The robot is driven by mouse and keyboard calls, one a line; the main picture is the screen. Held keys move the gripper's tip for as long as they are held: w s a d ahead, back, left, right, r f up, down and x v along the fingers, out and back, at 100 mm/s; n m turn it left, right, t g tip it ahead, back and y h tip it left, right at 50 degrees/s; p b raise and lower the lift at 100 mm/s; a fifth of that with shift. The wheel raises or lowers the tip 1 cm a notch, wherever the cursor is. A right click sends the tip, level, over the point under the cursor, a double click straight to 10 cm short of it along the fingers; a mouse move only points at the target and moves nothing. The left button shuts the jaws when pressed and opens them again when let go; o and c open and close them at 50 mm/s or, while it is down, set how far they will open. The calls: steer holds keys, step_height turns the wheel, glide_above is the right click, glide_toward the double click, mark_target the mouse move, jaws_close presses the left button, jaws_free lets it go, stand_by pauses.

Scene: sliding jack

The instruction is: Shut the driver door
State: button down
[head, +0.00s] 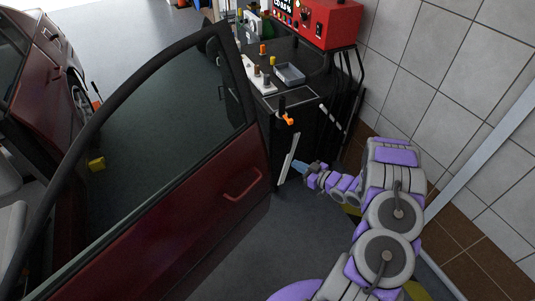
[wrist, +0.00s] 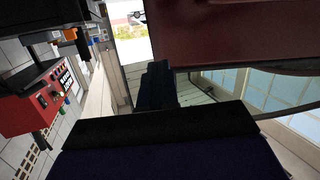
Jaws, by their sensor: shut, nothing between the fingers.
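The dark red driver door (head: 200,200) stands open in the head view, its window frame arching up and its red handle (head: 243,184) on the panel facing me. My gripper (head: 299,167) is shut and empty, just right of the door's free edge; I cannot tell whether it touches. In the wrist view the door's red panel (wrist: 240,35) fills the upper right, close beside the dark fingers of my gripper (wrist: 157,75). The door's handle is not clear in the wrist view.
A black workbench (head: 288,85) with tools and a red machine (head: 325,20) stands beyond the door. A white tiled wall (head: 450,80) is on the right. The dark red car body (head: 45,70) is at the left. Grey floor (head: 235,255) lies open in front of the door.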

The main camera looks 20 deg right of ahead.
steer(key=s+t+y, duration=0.1)
steer(key=s, duration=0.1)
steer(key=b, duration=0.2)
glide_toward(261, 150)
steer(key=w+f, duration=0.1)
steer(key=w, duration=0.2)
steer(key=w+a, duration=0.2)
steer(key=w, duration=0.1)
steer(key=shift+a+y, duration=0.1)
steer(key=shift+y, duration=0.2)
steer(key=shift+w+a+r, duration=0.1)
steer(key=shift+w+a, duration=0.15)
steer(key=shift+a, duration=0.05)
